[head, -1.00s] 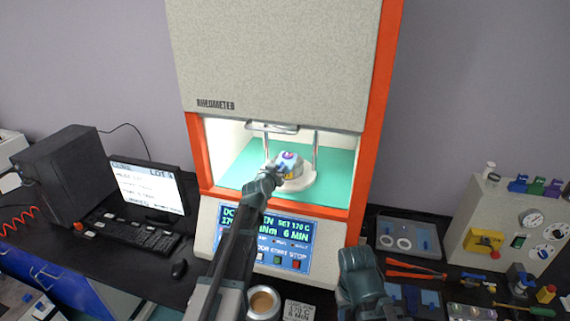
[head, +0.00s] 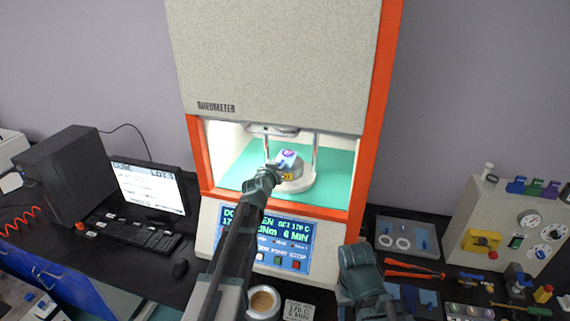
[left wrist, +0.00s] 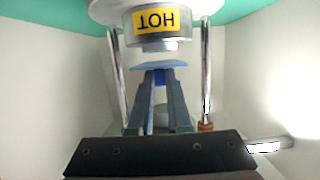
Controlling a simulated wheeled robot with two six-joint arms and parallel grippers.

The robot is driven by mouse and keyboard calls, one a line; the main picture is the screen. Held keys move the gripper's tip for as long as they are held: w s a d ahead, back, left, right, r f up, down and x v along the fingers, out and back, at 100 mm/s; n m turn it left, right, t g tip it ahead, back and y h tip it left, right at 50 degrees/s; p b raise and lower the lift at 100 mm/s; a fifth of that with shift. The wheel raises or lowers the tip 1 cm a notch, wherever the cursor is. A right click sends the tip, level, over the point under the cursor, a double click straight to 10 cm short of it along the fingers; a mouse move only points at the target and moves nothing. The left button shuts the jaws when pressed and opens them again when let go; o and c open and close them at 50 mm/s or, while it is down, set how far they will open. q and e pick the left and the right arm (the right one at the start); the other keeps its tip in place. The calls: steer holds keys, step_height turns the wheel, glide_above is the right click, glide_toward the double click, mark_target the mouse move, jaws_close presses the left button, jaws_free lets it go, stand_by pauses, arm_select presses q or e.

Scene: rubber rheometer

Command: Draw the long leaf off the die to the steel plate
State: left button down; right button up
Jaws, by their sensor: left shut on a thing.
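The die (head: 290,178) is a round grey block with a yellow HOT label, on a white base inside the lit rheometer chamber. It also shows upside down in the left wrist view (left wrist: 157,42). My left gripper (head: 276,168) reaches into the chamber. In the left wrist view its fingers (left wrist: 157,74) are shut on the thin blue leaf (left wrist: 160,66), with a gap between leaf and die. In the head view a purple spot shows at the leaf (head: 288,157). My right gripper (head: 358,258) is low in front of the machine; its jaws are unclear. I cannot make out the steel plate for sure.
Two steel posts (head: 315,150) flank the die. The orange frame (head: 357,195) bounds the opening. A cup (head: 262,301) and card (head: 299,311) lie in front. A tray with white rings (head: 403,243), red-handled pliers (head: 412,274) and a gauge box are at the right.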

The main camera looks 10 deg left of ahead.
arm_select(q)
steer(key=shift+r, duration=0.3)
arm_select(e)
steer(key=shift+r, duration=0.3)
arm_select(q)
steer(key=shift+s, duration=0.1)
